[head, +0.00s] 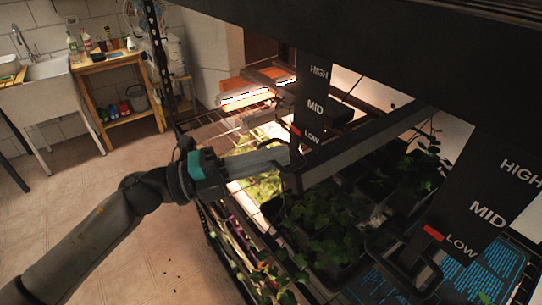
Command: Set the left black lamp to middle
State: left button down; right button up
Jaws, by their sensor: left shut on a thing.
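The left black lamp (385,135) is a long dark bar that runs back under the shelf. A handle loop (293,181) is at its front end. Its upright scale (315,100) reads HIGH, MID and LOW, and a red pointer (295,131) is beside LOW, well below MID. My left gripper (283,157), with a teal band on its wrist, reaches in from the left and is shut on the handle. The fingertips are partly hidden against the dark handle. My right gripper is out of view.
A second scale (490,205) at the right has its red pointer (433,232) at LOW, with another handle below it. Trays of green seedlings (320,215) stand under the lamps. A wire shelf (205,125) lies behind. The floor at left (60,205) is clear.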

pick_arm(q)
jog(key=shift+r+p, duration=2.1)
jog(key=shift+r, duration=0.5)
jog(key=shift+f, duration=0.1)
jog(key=c, duration=1)
grip_release()
jog(key=shift+o, duration=0.2)
jog(key=b+v, duration=0.6)
jog(key=v, duration=0.9)
jog(key=shift+s+a+f, duration=0.1)
